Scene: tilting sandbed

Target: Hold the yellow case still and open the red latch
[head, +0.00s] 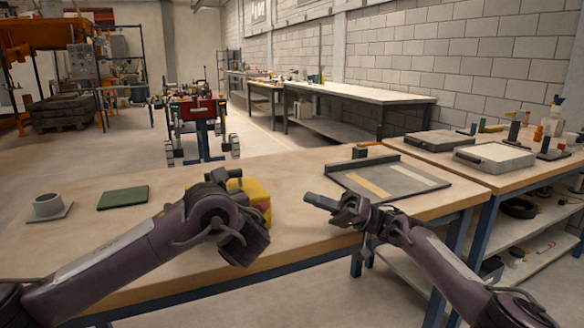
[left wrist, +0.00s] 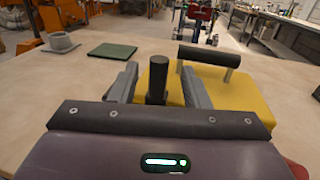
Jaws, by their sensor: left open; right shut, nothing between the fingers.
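The yellow case (head: 259,190) sits on the wooden table, partly hidden by my left arm in the head view. In the left wrist view the yellow case (left wrist: 245,96) has a black bar handle (left wrist: 209,56) on top. A small red part (head: 267,215), perhaps the latch, shows low on the case's right side. My right gripper (head: 312,199) is shut and empty, right of the case and apart from it.
A grey cup on a plate (head: 47,205) and a green mat (head: 123,198) lie at the table's left. A grey tray (head: 385,179) with light strips lies at the right. The right table (head: 510,180) holds boxes and tools. Bare table (head: 155,180) lies behind my left arm.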

